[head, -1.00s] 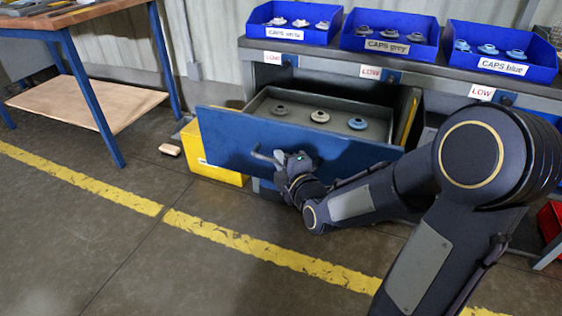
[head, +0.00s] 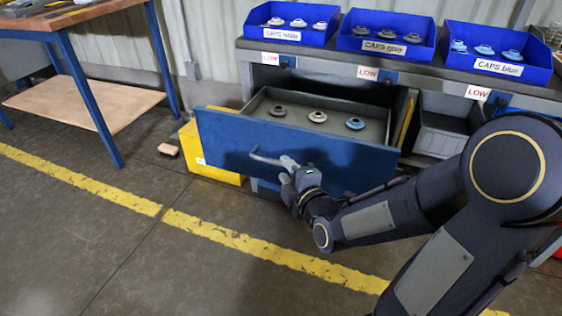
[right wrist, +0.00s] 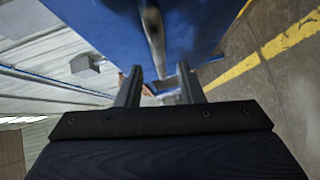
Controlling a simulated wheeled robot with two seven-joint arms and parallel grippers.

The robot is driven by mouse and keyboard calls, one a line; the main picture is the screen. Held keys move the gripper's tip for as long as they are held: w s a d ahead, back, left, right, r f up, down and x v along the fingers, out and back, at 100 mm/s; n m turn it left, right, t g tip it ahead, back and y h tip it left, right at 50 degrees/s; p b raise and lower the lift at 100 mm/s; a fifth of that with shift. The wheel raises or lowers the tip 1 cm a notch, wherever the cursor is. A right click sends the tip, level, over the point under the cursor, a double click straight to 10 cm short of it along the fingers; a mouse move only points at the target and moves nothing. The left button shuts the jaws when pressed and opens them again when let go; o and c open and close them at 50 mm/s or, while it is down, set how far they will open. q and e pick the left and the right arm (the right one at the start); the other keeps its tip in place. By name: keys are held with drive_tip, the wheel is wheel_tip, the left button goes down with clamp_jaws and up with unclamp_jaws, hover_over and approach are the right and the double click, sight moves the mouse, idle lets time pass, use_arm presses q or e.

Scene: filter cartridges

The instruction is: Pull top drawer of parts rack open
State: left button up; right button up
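The top drawer of the parts rack, with a blue front (head: 225,135), stands pulled out. Three caps, dark grey, pale and blue, lie on its floor. A grey bar handle (head: 265,158) sticks out from the front. My right gripper (head: 289,168) is at the right end of this handle, in front of the drawer. In the right wrist view, its two fingers (right wrist: 159,82) are apart, with gaps beside the handle bar (right wrist: 153,35), so it looks open. The exact distance from fingertips to bar is hard to judge. My left gripper is not in view.
Blue bins of white, grey and blue caps (head: 385,45) stand on the rack top. A yellow bin (head: 205,160) is below the drawer's left end. A workbench (head: 75,35) stands at left. The floor in front, with a yellow line (head: 250,245), is clear.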

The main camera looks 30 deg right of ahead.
drive_tip(key=s, duration=0.3)
drive_tip(key=shift+s+a+r, duration=0.1)
drive_tip(key=shift+a+r, duration=0.05)
drive_tip(key=shift+r, duration=0.05)
idle(0.3)
drive_tip(key=s+a+f+m+g+y, duration=0.1)
drive_tip(key=s+a+m+g+y, duration=0.3)
drive_tip(key=s+m, duration=0.5)
drive_tip(key=s+a+m+g+y, duration=0.1)
drive_tip(key=s+a+m+g, duration=0.2)
drive_tip(key=s+m+g, duration=0.45)
wheel_tip(320, 180, up, 34)
drive_tip(key=s+p, duration=0.1)
drive_tip(key=p, duration=3.4)
drive_tip(key=shift+s+r+m+t, duration=0.2)
drive_tip(key=shift+s+m+t, duration=0.15)
